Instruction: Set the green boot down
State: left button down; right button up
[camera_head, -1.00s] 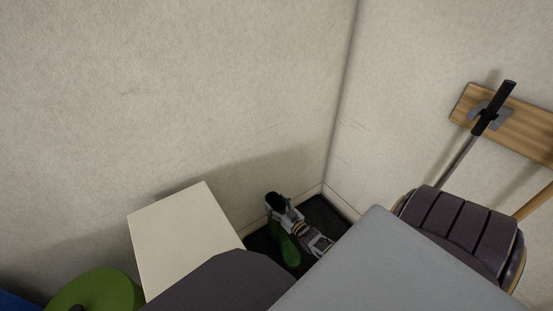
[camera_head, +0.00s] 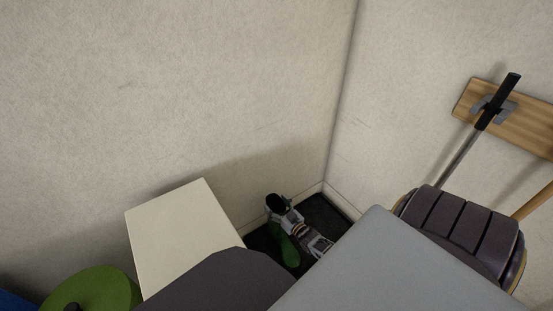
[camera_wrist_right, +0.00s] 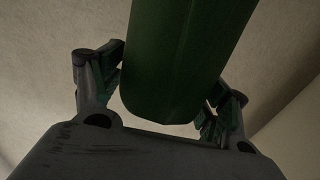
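The green boot (camera_head: 287,249) stands roughly upright over the black tray (camera_head: 322,213) in the corner; its sole is partly hidden, so contact with the tray is hard to confirm. My right gripper (camera_head: 281,212) is at the boot's upper shaft, a finger on either side. In the right wrist view the boot's shaft (camera_wrist_right: 180,65) lies between the spread fingers of the right gripper (camera_wrist_right: 165,85), with slim gaps beside the shaft. The fingers look open around it. My left gripper is not in view.
A white box (camera_head: 185,235) stands left of the tray, close to the boot. A green round object (camera_head: 105,290) is at the lower left. Walls meet just behind the tray. A wooden rack (camera_head: 515,120) with a black-handled tool (camera_head: 495,105) hangs on the right wall.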

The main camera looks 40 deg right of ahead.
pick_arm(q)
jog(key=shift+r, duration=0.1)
pick_arm(e)
jog(key=shift+o, duration=0.3)
jog(key=shift+s, duration=0.15)
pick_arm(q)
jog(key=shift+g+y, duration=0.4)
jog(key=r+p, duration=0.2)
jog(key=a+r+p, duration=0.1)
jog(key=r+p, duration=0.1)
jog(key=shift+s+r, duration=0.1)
pick_arm(e)
jog(key=s, duration=1.1)
jog(key=shift+s+a+r, duration=0.15)
jog(key=shift+s+a, duration=0.2)
jog(key=shift+a, duration=0.05)
